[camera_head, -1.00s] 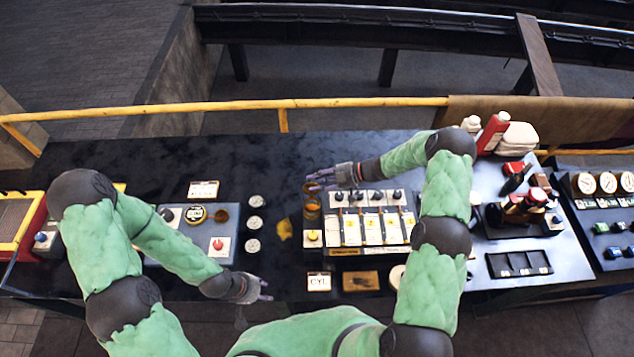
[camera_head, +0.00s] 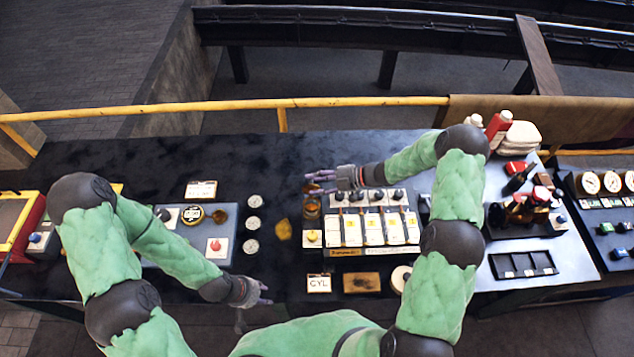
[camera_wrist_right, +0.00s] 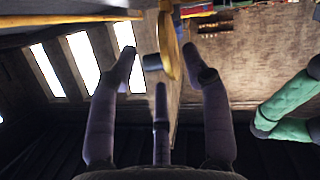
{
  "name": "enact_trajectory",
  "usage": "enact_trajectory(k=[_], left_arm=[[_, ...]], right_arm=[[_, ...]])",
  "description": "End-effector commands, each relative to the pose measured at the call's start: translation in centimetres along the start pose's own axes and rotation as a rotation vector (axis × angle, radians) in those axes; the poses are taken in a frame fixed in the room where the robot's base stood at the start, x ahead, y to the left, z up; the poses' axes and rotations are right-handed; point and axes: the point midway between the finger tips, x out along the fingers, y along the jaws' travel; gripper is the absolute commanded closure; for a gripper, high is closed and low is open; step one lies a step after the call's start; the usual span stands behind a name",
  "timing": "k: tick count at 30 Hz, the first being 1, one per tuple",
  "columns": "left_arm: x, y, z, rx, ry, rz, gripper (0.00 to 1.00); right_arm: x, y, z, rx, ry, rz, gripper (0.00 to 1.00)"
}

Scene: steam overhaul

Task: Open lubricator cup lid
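The lubricator cup (camera_head: 312,211) is a small amber vessel at the left end of the white-panelled bank in the head view. My right gripper (camera_head: 318,183) is above it, reaching in from the right, and its fingers partly hide the top. In the right wrist view, a brass disc (camera_wrist_right: 169,45), which looks like the lid, stands edge-on with a small dark knob (camera_wrist_right: 152,62) on its left side. The fingers of my right gripper (camera_wrist_right: 159,55) are spread on both sides of it; contact cannot be told. My left gripper (camera_head: 258,294) hangs empty near the front edge, fingers apart.
The bank of white panels (camera_head: 374,230) with black knobs stands right of the cup. A CYL label (camera_head: 319,284) and a wooden block (camera_head: 361,282) lie in front. A blue-grey control panel (camera_head: 190,236) and several round gauges (camera_head: 253,224) are left. The back-left bench is clear.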

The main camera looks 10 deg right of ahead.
Motion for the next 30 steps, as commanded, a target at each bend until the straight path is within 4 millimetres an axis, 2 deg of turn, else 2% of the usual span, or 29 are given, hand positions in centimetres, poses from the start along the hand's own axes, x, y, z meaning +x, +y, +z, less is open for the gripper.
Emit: enact_trajectory(k=[8,11,24,30], left_arm=[[0.0,0.0,0.0,0.0,0.0,0.0,0.6],[0.0,0.0,0.0,0.0,0.0,0.0,0.6],[0.0,0.0,0.0,0.0,0.0,0.0,0.6],[0.0,0.0,0.0,0.0,0.0,0.0,0.6]], right_arm=[[-0.6,-0.1,0.1,0.001,0.0,-0.001,0.52],[-1.8,0.0,0.1,0.001,-0.001,0.001,0.52],[-9.9,0.0,0.1,0.001,-0.002,0.002,0.52],[-11.7,0.0,0.1,0.001,0.0,0.0,0.52]])
